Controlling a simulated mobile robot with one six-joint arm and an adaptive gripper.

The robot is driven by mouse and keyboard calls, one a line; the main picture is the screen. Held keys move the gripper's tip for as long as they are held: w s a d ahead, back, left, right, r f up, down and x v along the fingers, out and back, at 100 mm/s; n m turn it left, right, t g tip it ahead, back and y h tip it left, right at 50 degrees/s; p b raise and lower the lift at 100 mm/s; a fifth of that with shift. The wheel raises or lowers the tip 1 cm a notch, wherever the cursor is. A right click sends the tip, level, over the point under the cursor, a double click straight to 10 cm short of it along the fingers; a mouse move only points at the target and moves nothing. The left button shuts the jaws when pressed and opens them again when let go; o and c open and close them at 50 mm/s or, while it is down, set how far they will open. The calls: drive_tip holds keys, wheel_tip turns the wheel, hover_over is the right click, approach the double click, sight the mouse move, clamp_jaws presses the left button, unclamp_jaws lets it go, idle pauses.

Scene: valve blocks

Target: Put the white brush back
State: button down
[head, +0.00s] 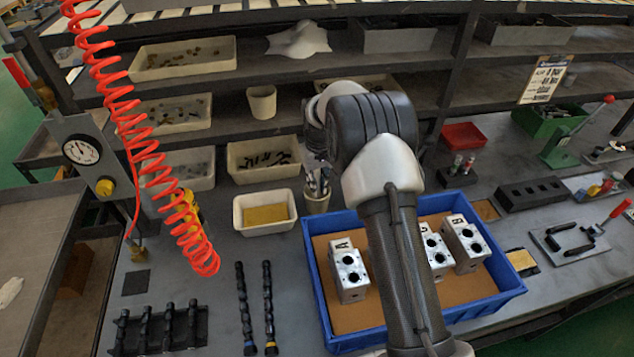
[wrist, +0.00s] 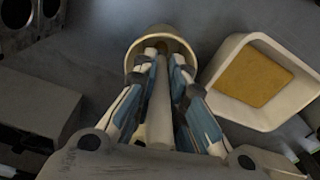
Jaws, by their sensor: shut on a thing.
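The white brush (wrist: 159,112) runs lengthwise between the two fingers of my gripper (wrist: 163,72) in the wrist view. The gripper is shut on it. The far end of the brush reaches the mouth of a round beige cup (wrist: 133,62); I cannot tell how deep it goes. In the head view the cup (head: 316,204) stands on the bench behind the blue tray. My gripper (head: 318,186) is just above the cup there, partly hidden by my arm, and the brush cannot be made out clearly.
A cream tray with a yellow pad (head: 264,227) stands left of the cup; it also shows in the wrist view (wrist: 215,75). The blue tray (head: 318,290) holds metal valve blocks (head: 348,271). A red coiled hose (head: 137,130) hangs at left. Shelves with bins rise behind.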

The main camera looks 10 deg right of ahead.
drive_tip(key=c, duration=1.6)
unclamp_jaws()
